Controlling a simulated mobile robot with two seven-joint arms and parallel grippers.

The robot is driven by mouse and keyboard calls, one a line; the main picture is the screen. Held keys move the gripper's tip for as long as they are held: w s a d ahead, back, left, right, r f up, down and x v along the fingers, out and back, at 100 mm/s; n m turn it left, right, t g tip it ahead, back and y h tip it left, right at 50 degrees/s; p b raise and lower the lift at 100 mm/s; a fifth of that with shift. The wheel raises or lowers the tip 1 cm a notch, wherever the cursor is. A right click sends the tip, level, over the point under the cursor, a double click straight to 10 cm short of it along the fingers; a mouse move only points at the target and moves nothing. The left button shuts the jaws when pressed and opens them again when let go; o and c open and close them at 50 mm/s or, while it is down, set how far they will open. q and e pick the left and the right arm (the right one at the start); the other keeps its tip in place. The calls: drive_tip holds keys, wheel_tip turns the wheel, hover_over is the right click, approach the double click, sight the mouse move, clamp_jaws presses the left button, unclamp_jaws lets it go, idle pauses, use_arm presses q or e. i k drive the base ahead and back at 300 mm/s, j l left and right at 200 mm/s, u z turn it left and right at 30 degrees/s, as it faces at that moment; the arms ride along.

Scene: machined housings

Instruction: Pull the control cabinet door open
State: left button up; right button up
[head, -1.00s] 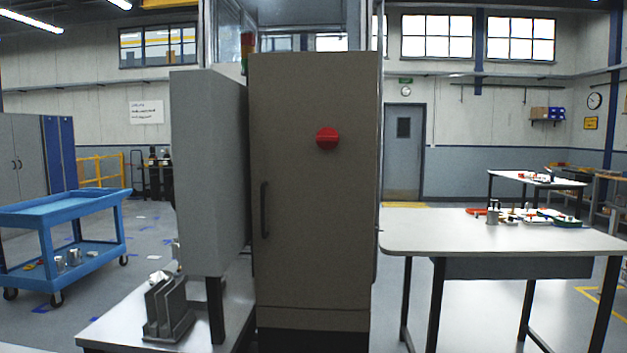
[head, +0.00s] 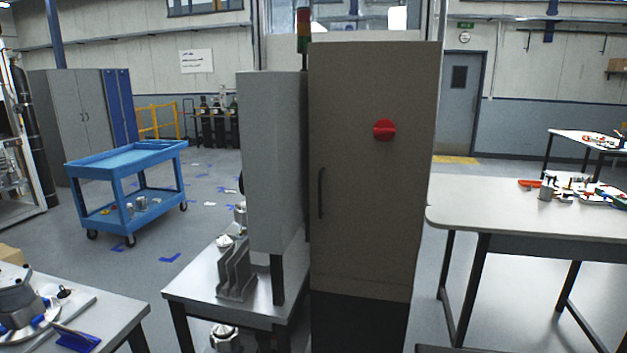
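The control cabinet door (head: 365,220) is a tall brown-grey panel near the middle of the head view, and it looks closed. Its dark vertical handle (head: 321,193) is on the left side of the door. A round red knob (head: 384,130) sits on the upper part of the door. Neither of my grippers shows in the head view.
A grey box on a bench (head: 273,160) stands just left of the cabinet, with a grey slotted holder (head: 236,274) on the bench. A table (head: 530,208) stands at right, a blue cart (head: 122,160) at left. Floor between cart and bench is mostly open.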

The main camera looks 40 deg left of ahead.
sight(367, 194)
drive_tip(key=j+u, duration=0.4)
drive_tip(key=j, duration=0.15)
drive_tip(key=j+u, duration=0.4)
drive_tip(key=j, duration=0.15)
